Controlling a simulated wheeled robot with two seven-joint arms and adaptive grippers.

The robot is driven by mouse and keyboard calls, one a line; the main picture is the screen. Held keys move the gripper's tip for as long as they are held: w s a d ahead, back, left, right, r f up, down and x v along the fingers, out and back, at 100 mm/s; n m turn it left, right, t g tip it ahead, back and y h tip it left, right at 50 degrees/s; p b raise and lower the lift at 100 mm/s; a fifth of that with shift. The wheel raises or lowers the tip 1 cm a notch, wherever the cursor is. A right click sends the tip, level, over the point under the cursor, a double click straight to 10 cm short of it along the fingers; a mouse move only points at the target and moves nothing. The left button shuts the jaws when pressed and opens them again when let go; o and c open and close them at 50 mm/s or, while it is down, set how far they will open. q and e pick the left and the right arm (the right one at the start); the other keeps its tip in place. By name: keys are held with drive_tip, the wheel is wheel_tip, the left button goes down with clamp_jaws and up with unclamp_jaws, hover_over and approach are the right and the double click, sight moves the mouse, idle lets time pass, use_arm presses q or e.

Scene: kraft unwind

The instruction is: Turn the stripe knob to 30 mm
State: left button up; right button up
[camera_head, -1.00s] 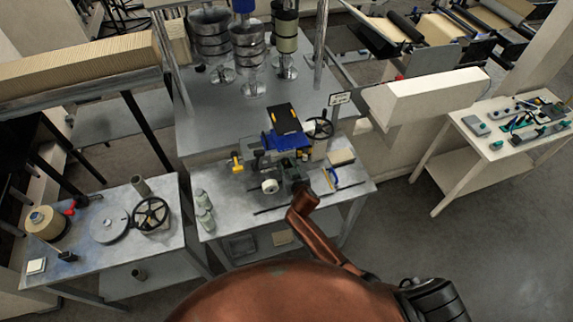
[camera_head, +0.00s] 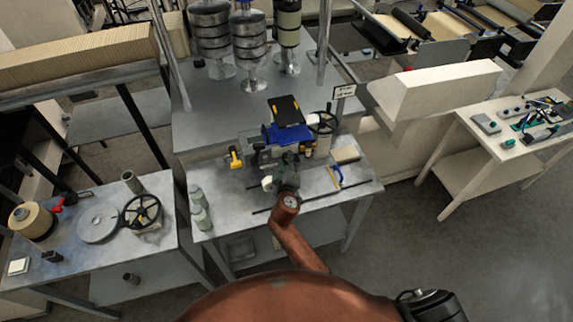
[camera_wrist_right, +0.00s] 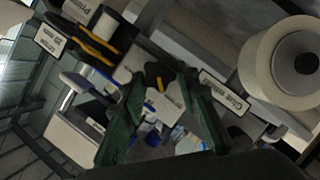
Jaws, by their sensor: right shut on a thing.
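The machine (camera_head: 290,135) with a blue body and black top stands on the middle metal bench. My right gripper (camera_head: 283,164) reaches its front side from below, small and partly hidden by my wrist. In the right wrist view the green fingers of my right gripper (camera_wrist_right: 165,78) come together around a small dark part with a yellow mark (camera_wrist_right: 162,85), seemingly the stripe knob. The fingers hide most of it. A tilted sign (camera_wrist_right: 49,40) in that view seems to read stripe 20 mm. My left gripper is out of view.
A blue-handled tool (camera_head: 336,177) lies at the right. The left bench (camera_head: 85,262) holds a handwheel (camera_head: 142,211).

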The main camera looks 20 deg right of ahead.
drive_tip(key=shift+f+n+h+b, duration=0.15)
drive_tip(key=shift+n+h+b, duration=0.25)
drive_tip(key=shift+n+b, duration=0.5)
drive_tip(key=o, duration=1.1)
drive_tip(key=shift+o, duration=0.2)
drive_tip(key=shift+s+a, duration=0.1)
drive_tip(key=v, duration=0.7)
drive_tip(key=shift+s, duration=0.15)
